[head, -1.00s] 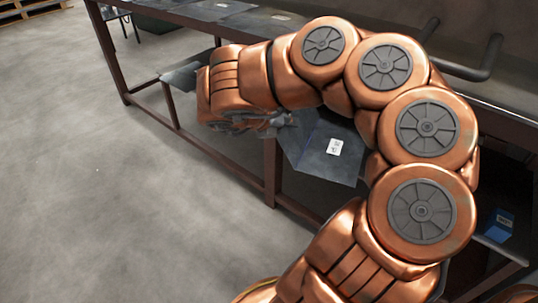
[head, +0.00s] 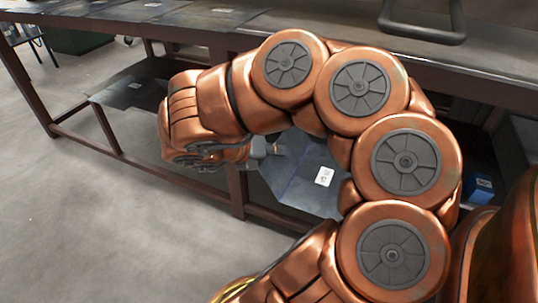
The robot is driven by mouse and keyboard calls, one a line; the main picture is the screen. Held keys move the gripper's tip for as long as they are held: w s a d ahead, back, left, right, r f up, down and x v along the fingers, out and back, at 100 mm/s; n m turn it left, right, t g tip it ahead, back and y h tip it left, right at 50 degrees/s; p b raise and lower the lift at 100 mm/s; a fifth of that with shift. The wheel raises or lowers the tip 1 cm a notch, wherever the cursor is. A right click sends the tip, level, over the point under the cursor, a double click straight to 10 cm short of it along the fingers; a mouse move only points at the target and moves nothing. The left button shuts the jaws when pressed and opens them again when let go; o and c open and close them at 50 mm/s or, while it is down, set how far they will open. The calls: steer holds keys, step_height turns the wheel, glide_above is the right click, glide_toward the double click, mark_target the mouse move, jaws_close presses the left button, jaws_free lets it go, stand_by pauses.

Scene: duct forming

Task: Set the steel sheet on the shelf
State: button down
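A dark grey steel sheet (head: 300,190) with a white label is in front of the bench, right of its middle leg. My gripper (head: 275,150) points right and its fingers meet the sheet's upper left edge; it looks shut on the sheet there, though the fingertips are small. The sheet's upper right is hidden behind my arm. The lower shelf (head: 125,110) under the bench shows left of my gripper; my arm hides much of the rest. I cannot tell whether the sheet touches any shelf.
The bench top (head: 270,22) carries several flat sheets at the left. A bench leg (head: 237,190) and lower rail (head: 180,172) stand near my gripper. A blue box (head: 480,187) sits under the bench at right.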

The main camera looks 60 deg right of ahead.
mark_target(287, 134)
steer(key=d+p, duration=0.1)
steer(key=d, duration=0.1)
steer(key=d+p, duration=0.1)
steer(key=d, duration=0.1)
steer(key=d+p, duration=0.1)
steer(key=d, duration=0.1)
steer(key=shift+w+d+f, duration=0.2)
steer(key=shift+w+d, duration=0.05)
steer(key=shift+d, duration=0.15)
steer(key=shift+w+d+p, duration=0.15)
steer(key=shift+d+p, duration=0.6)
steer(key=shift+p, duration=0.25)
steer(key=d+p, duration=0.2)
steer(key=p, duration=0.1)
steer(key=d+p, duration=0.1)
steer(key=d, duration=0.1)
steer(key=shift+w+f+p, duration=0.2)
steer(key=shift+f+p, duration=0.05)
steer(key=shift+p, duration=0.15)
steer(key=shift+w+d+f+p, duration=0.3)
steer(key=shift+d+f, duration=0.55)
steer(key=shift+d, duration=1.4)
steer(key=shift+w+d+f+p, duration=0.3)
steer(key=shift+d+f, duration=0.5)
steer(key=shift+d, duration=1.5)
steer(key=shift+w+d+f+p, duration=0.15)
steer(key=shift+d+f+p, duration=0.5)
steer(key=shift+d, duration=1.6)
steer(key=shift+f+b, duration=0.5)
steer(key=shift+b, duration=0.35)
